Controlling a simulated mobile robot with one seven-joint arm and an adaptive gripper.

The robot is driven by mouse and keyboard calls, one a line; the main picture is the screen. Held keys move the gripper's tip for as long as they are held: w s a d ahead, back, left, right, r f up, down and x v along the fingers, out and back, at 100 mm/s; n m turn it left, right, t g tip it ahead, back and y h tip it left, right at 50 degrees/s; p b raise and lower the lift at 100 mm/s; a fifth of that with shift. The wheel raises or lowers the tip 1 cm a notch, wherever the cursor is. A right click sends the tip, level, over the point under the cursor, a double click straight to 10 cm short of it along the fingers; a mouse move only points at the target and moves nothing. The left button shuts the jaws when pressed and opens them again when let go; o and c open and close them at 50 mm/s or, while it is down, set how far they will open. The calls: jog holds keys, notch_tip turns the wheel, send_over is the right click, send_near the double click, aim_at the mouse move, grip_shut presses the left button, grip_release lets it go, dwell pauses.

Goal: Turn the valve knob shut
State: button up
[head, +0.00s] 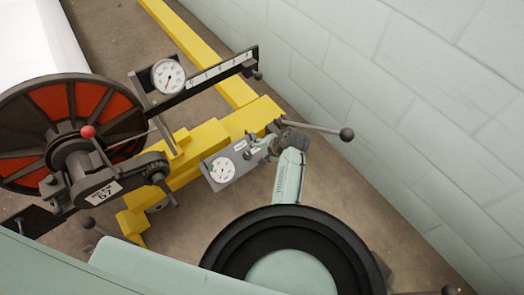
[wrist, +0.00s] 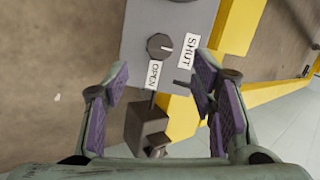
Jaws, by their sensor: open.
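The valve knob (wrist: 160,46) is a small dark round knob on a grey panel (wrist: 200,14). A pale mark shows on its right side, toward the SHUT label (wrist: 190,50). The OPEN label (wrist: 153,72) lies below the knob. My gripper (wrist: 160,72) is open, with purple-padded fingers to the left and right. The knob lies ahead, just beyond the fingertips, and no contact shows. In the head view my gripper (head: 262,146) is at the right end of the grey panel (head: 211,174), and I cannot make out the knob there.
A dial gauge (head: 222,170) sits on the panel. Yellow beams (head: 195,140), a red-and-black wheel (head: 75,100) and a ball-ended lever (head: 320,129) stand nearby. A grey block (wrist: 147,122) shows between my fingers in the wrist view. A block wall (head: 420,100) is at the right.

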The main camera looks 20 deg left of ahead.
jog(key=shift+v, duration=1.45)
